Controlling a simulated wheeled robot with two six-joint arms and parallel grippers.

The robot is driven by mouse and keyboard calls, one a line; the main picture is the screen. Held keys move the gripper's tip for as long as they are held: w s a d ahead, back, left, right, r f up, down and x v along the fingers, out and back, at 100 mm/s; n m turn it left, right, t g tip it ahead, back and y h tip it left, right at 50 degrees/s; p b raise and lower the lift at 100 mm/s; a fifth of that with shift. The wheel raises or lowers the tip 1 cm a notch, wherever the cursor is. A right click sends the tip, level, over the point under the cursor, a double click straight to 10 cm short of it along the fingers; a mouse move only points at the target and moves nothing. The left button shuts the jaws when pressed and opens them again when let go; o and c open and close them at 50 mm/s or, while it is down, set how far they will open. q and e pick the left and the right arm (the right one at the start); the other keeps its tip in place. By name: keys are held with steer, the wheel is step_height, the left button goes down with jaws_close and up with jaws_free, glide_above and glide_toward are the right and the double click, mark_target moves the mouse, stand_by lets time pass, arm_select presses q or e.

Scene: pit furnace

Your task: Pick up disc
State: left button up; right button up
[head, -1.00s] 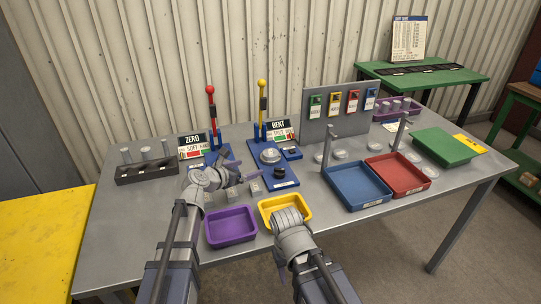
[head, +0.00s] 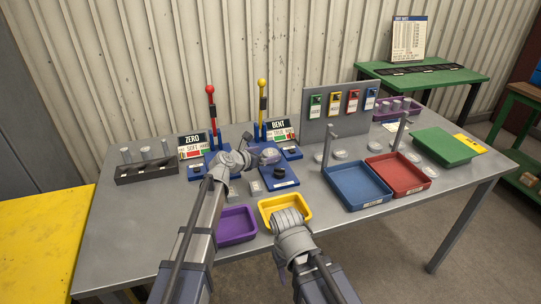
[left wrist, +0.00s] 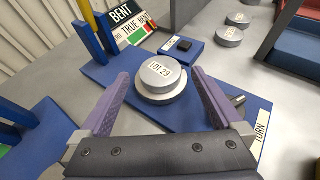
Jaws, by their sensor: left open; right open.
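A grey disc labelled LOT 29 (left wrist: 158,72) sits on a round grey seat on the blue BENT fixture (left wrist: 120,72). In the left wrist view my left gripper (left wrist: 160,82) is open, its purple fingers on either side of the disc's near part. I cannot tell whether they touch it. In the head view my left gripper (head: 262,157) is at the disc (head: 270,154) and partly covers the fixture. My right gripper (head: 287,217) is open over the near edge of the yellow tray (head: 302,205), and nothing shows in it.
The ZERO fixture (head: 196,168) with a red-knobbed lever stands left. Purple (head: 238,226), blue (head: 357,186) and red (head: 402,175) trays line the front. More discs (head: 341,155) lie right of the BENT fixture. A dark peg rack (head: 145,171) stands far left.

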arm_select(q)
steer(key=shift+x, duration=1.1)
steer(key=shift+s, duration=0.15)
jaws_close()
